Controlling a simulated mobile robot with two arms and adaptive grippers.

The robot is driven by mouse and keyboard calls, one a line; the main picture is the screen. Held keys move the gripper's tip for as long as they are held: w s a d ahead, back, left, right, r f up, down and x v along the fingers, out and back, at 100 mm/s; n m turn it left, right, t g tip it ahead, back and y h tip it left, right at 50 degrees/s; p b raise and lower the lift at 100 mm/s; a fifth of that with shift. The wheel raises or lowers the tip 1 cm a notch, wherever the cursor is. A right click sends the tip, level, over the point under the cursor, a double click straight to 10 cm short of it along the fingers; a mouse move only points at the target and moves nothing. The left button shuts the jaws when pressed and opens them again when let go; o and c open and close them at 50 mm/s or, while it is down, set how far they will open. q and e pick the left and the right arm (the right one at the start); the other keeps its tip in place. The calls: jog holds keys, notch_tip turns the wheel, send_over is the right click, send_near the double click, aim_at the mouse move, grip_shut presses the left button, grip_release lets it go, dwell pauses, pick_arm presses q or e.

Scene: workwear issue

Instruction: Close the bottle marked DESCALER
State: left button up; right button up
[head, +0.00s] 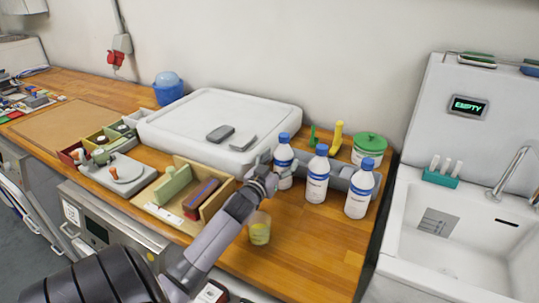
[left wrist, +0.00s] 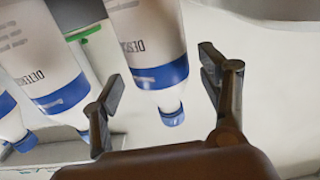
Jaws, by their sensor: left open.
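Three white bottles with blue caps stand in a row at the right of the counter in the head view: the left bottle (head: 284,168), the middle bottle (head: 316,182) and the right bottle (head: 358,198). My left gripper (head: 265,172) is beside the left bottle. In the left wrist view, which looks upside down, the open jaws (left wrist: 162,70) flank a bottle (left wrist: 150,45) whose partly visible label seems to start with DESC. Its blue cap (left wrist: 172,117) shows at the neck; I cannot tell whether it is tight. Another bottle (left wrist: 40,65) there has a label starting with DETE. My right gripper is not seen.
A grey bin (head: 336,172) stands behind the bottles, with a green-lidded tub (head: 368,146) behind. A cup (head: 260,230) with yellowish contents stands near my left arm. A wooden tray (head: 222,194) lies left of it. The sink (head: 450,238) is at right.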

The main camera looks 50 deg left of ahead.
pick_arm(q)
jog(key=b+v, duration=0.1)
jog(key=v, duration=0.8)
jog(key=shift+s, duration=0.15)
jog(key=shift+r, duration=0.2)
